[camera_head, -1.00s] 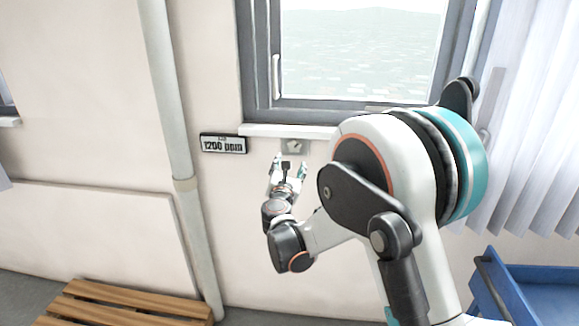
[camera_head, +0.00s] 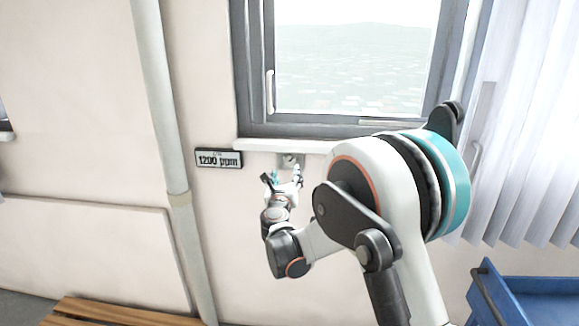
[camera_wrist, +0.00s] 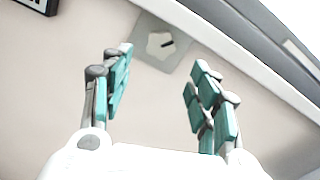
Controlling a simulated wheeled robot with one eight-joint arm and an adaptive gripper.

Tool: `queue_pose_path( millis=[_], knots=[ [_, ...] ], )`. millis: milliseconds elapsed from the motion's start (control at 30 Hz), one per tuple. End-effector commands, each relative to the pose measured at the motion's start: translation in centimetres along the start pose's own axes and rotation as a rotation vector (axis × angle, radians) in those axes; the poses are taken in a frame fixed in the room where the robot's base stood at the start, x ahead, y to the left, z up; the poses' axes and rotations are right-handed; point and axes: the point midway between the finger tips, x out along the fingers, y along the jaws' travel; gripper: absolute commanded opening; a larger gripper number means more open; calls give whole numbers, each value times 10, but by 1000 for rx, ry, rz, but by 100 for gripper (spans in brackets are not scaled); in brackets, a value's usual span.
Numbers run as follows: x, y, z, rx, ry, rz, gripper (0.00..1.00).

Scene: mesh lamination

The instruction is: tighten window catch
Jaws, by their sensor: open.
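The window (camera_head: 350,70) has a dark grey frame, with a pale upright handle (camera_head: 270,92) on its left side. Below its white sill sits a small square grey plate (camera_head: 291,159) on the wall. In the wrist view the plate (camera_wrist: 143,52) carries a pale, many-sided knob (camera_wrist: 160,45) with a dark slot-like mark. I cannot tell whether the handle or the knob is the catch. My gripper (camera_head: 282,177) is open and empty, just below the plate in the head view. In the wrist view its teal-padded fingers (camera_wrist: 160,80) are spread wide, with the knob beyond them, apart from both.
A sign reading 1200 ppm (camera_head: 219,158) hangs left of the plate. A vertical pipe (camera_head: 160,100) runs down the wall further left. A wooden slatted bench (camera_head: 110,314) is at the lower left. Pale blinds (camera_head: 525,120) and a blue cart (camera_head: 540,300) are at the right.

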Motion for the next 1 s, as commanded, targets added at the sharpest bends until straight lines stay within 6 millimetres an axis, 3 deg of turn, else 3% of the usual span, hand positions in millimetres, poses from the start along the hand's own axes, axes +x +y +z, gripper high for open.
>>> queue_pose_path(
  millis=[300, 500, 967, 1000],
  knots=[
    [64, 0, -2, 1, 0, -1, 55],
    [90, 0, -2, 2, 0, 0, 55],
    [101, 0, 0, 2, 0, 0, 55],
    [101, 0, 0, 2, 0, 0, 46]
  ],
)
